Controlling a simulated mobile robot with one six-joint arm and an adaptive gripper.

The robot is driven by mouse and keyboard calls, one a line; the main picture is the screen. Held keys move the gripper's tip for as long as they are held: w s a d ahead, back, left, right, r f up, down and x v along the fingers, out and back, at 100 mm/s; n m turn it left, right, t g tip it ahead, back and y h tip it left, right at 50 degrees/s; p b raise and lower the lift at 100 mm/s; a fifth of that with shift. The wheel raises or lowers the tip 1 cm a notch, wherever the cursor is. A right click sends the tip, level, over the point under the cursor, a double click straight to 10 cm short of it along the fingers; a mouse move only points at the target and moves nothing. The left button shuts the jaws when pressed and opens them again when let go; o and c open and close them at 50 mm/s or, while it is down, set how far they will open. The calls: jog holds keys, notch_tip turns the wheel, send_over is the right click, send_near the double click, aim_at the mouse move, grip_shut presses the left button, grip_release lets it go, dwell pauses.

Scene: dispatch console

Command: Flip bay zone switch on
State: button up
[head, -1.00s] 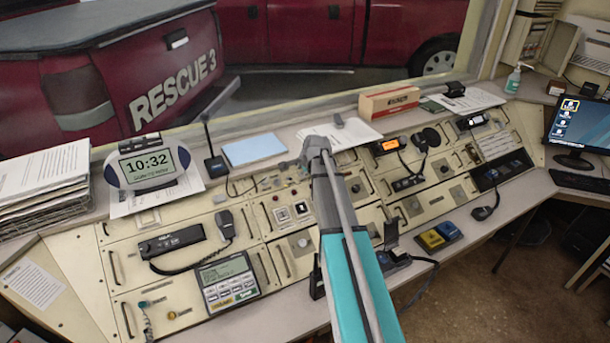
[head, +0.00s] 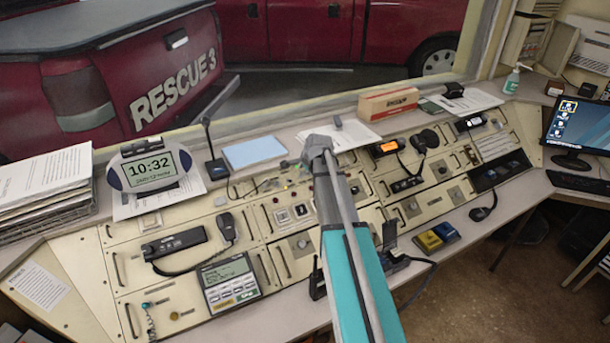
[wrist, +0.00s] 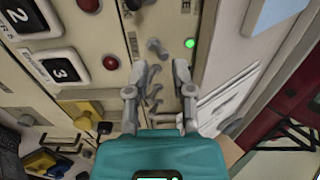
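My gripper (wrist: 160,67) is open, its two fingers apart and reaching up the picture towards the console panel in the wrist view. Several small metal toggle switches stand on the beige panel; one toggle switch (wrist: 156,48) is just beyond the fingertips, roughly in line with the gap. Other levers show between the fingers. A lit green lamp (wrist: 190,43) is right of the toggles. I cannot read a label naming the bay zone switch or tell contact. In the head view my arm reaches over the console (head: 285,250), and the fingers are mostly hidden.
In the head view, a clock (head: 152,166), a blue pad (head: 254,151) and an orange-screen radio (head: 388,148) stand around my arm.

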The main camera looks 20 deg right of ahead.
jog(key=p+v, duration=0.2)
jog(key=v, duration=0.1)
dwell(0.4)
jog(key=shift+s, duration=0.1)
dwell(0.4)
jog(key=s+a+f+n+g, duration=0.3)
jog(key=s+a+n+g, duration=0.3)
jog(key=s+a+n, duration=1.1)
jog(key=s+a, duration=0.5)
jog(key=s, duration=0.3)
jog(key=shift+s+a+n+g, duration=0.15)
jog(key=shift+s+n+g, duration=0.1)
jog(key=shift+n+g, duration=0.05)
